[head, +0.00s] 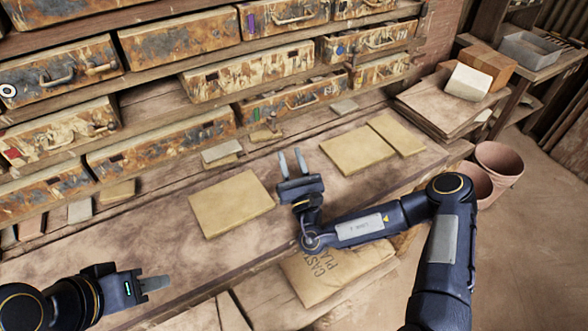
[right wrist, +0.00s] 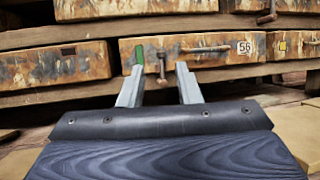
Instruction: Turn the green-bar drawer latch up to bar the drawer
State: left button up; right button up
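The green-bar drawer (head: 290,101) is in the lowest row of the rack in the head view, with a green mark at its left end. In the right wrist view its rusty front (right wrist: 225,43) shows the green bar (right wrist: 138,51), a handle and the number 56. Its latch (right wrist: 161,66) hangs downward just right of the green bar; it is small in the head view (head: 271,124). My right gripper (head: 291,161) is open and empty, in front of and below the latch, apart from it. My left gripper (head: 154,284) is far off at lower left, its fingers seen edge-on.
Tan tiles (head: 231,203) and (head: 357,150) lie on the wooden bench. A small grey block (head: 221,151) lies left of the latch. Other drawers fill the rack, some with their own latches.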

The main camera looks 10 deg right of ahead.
jog(key=s, duration=0.2)
jog(key=shift+s+d, duration=0.25)
jog(key=shift+s, duration=0.05)
